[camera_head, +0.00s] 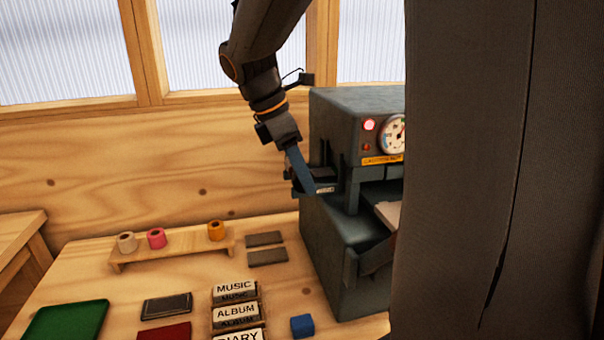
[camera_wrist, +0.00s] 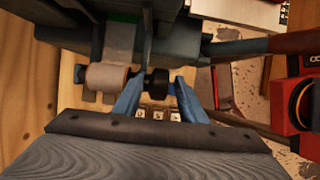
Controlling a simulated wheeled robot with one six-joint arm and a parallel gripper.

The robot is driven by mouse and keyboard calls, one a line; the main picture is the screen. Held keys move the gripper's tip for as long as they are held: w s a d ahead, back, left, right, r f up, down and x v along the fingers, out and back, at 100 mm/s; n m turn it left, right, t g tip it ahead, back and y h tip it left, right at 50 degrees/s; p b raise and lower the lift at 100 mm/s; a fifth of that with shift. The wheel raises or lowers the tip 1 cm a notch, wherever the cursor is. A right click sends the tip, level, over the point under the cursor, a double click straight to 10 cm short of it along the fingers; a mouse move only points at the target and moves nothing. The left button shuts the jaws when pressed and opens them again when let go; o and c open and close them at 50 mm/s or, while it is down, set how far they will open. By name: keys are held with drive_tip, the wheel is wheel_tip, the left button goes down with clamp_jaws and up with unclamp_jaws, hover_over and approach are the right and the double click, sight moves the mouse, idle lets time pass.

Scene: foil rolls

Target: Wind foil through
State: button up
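The grey foil machine (camera_head: 325,128) has a lit red lamp and a round dial on its upper front. My gripper (camera_head: 303,188) is at the machine's left side. In the wrist view, my gripper's (camera_wrist: 160,85) two blue fingers stand apart, one on each side of a black knob (camera_wrist: 157,82). Small gaps seem to show between fingers and knob; contact is not clear. Left of the knob, a tan foil roll (camera_wrist: 106,78) sits on the machine, with a greenish-grey strip (camera_wrist: 120,43) above it. The foil's path inside the machine is hidden.
Nameplates (camera_head: 236,312), a blue cube (camera_head: 302,325), a green tray (camera_head: 66,320) and dark pads (camera_head: 267,257) lie on the table. A dark column hides the right side.

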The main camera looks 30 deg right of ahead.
clamp_jaws()
drive_tip(key=shift+d+r+p, duration=0.1)
drive_tip(key=shift+r+p, duration=0.05)
drive_tip(key=shift+p, duration=0.3)
drive_tip(key=shift+s+y+p, duration=0.1)
drive_tip(key=shift+y+p, duration=0.2)
drive_tip(key=shift+p, duration=0.1)
drive_tip(key=p, duration=0.1)
drive_tip(key=y+p, duration=0.1)
drive_tip(key=p, duration=0.1)
drive_tip(key=shift+d+r+t+y, duration=0.1)
drive_tip(key=shift+d+t+y, duration=0.1)
drive_tip(key=shift+t+y, duration=0.1)
drive_tip(key=shift+d+t+y+p, duration=0.15)
drive_tip(key=shift+t+y+p, duration=0.15)
drive_tip(key=shift+y+p, duration=0.75)
drive_tip(key=shift+f+y+p, duration=0.25)
drive_tip(key=shift+y+p, duration=0.35)
drive_tip(key=shift+y, duration=0.05)
